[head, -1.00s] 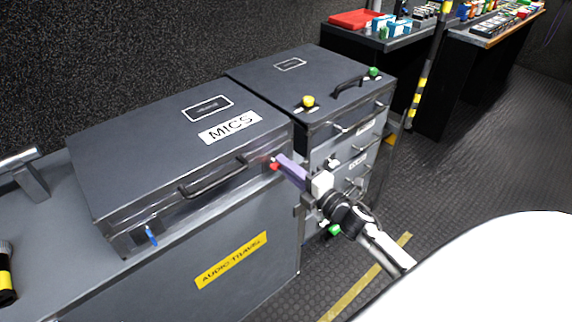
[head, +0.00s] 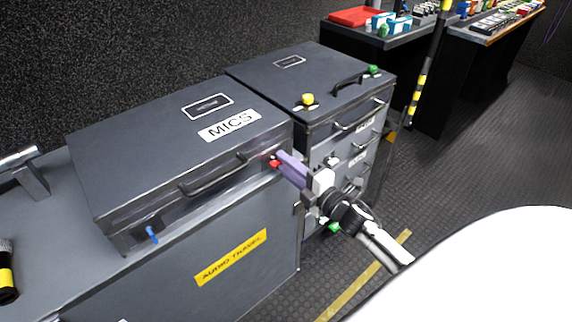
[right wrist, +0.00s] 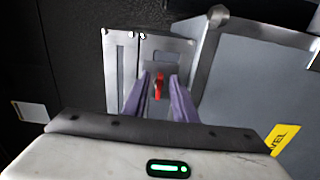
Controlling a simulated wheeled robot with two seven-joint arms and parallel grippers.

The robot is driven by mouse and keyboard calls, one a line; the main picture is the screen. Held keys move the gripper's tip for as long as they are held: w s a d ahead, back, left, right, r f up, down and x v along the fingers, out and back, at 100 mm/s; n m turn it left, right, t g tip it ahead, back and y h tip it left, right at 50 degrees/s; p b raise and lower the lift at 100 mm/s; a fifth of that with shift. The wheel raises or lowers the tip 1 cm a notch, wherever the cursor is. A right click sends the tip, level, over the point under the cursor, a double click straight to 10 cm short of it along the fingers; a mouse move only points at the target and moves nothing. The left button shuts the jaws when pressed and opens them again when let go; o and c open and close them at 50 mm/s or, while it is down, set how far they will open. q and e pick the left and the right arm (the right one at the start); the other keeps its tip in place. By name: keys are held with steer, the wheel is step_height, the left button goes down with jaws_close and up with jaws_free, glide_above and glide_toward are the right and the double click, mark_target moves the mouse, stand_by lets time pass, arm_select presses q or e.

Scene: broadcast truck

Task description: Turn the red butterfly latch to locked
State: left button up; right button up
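The red butterfly latch (head: 274,162) is on the front right corner of the dark MICS case (head: 150,140). In the right wrist view the red latch (right wrist: 158,87) stands upright on a metal plate (right wrist: 166,58). My right gripper (head: 281,160) reaches in from the right at the latch. Its two purple fingers (right wrist: 159,92) lie on either side of the red latch, open, with a visible gap to each side. The fingers partly hide the latch in the head view. A blue latch (head: 152,235) hangs at the case's front left. My left gripper is not in view.
The MICS case lies on a grey trunk with a yellow label (head: 231,257). A drawer case (head: 310,80) with yellow and green knobs stands close to the right, behind my right gripper. The case handle (head: 212,176) sticks out left of the latch. Open floor (head: 450,160) lies at right.

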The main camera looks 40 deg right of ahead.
steer(key=shift+s, duration=0.15)
steer(key=s, duration=1)
steer(key=shift+d, duration=0.4)
steer(key=s+a+f+m+g+y, duration=0.1)
steer(key=s+a+f+m+g, duration=0.8)
steer(key=s+a+f+m, duration=0.7)
steer(key=s+a+f, duration=0.1)
steer(key=a+f, duration=0.1)
steer(key=a, duration=0.2)
steer(key=shift+a+m+g, duration=0.3)
steer(key=shift+m, duration=0.1)
steer(key=shift+w, duration=0.1)
